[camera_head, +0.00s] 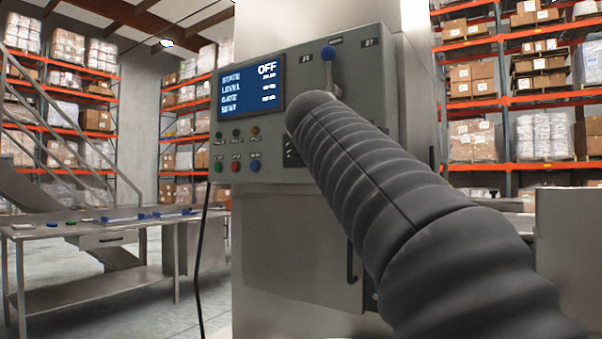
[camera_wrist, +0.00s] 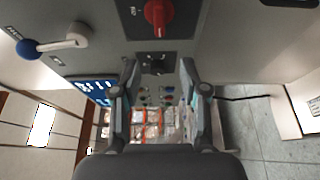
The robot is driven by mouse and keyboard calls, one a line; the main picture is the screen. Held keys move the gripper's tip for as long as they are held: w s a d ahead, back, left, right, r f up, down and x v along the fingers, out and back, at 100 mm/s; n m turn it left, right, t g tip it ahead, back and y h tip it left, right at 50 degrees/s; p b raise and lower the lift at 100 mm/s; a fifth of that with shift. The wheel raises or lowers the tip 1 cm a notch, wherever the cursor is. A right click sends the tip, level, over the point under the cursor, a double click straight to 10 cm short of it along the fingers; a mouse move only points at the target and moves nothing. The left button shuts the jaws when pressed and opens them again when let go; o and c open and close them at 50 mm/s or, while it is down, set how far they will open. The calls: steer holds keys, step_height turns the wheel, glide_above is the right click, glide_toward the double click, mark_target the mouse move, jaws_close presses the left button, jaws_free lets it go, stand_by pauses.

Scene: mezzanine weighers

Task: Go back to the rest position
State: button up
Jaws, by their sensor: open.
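My gripper (camera_wrist: 158,66) is open in the wrist view, its two fingers spread apart with nothing seen between them. It is at the grey control panel (camera_head: 300,120), which also shows in the wrist view (camera_wrist: 205,25). I cannot tell whether a finger touches the panel. In the head view my ribbed dark arm reaches up to the panel and hides the gripper.
The panel carries a blue screen (camera_head: 251,89) reading OFF, coloured buttons (camera_head: 236,168) and a blue-balled lever (camera_head: 328,55). A steel table (camera_head: 100,228) with small items stands left, near a stair railing. Loaded racks (camera_head: 500,85) stand behind. Some floor is clear at left.

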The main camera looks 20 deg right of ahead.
steer(key=s+a+f+m+g+y, duration=0.1)
steer(key=a+f+m+g+y, duration=0.2)
steer(key=f, duration=1.1)
steer(key=s+a+f+m+g+y, duration=0.1)
steer(key=s+f+m+g+y, duration=0.3)
steer(key=f, duration=0.9)
steer(key=s+a+f+m+g+y, duration=0.1)
steer(key=s+a+f, duration=0.3)
steer(key=s+f, duration=0.7)
steer(key=s+a+f+m+g+y, duration=0.1)
steer(key=s+a+f+m, duration=0.3)
steer(key=s+f, duration=0.8)
step_height(320, 180, down, 3)
steer(key=shift+f+g, duration=0.15)
steer(key=shift+g, duration=0.35)
steer(key=shift+s+a, duration=0.1)
steer(key=shift+c, duration=0.3)
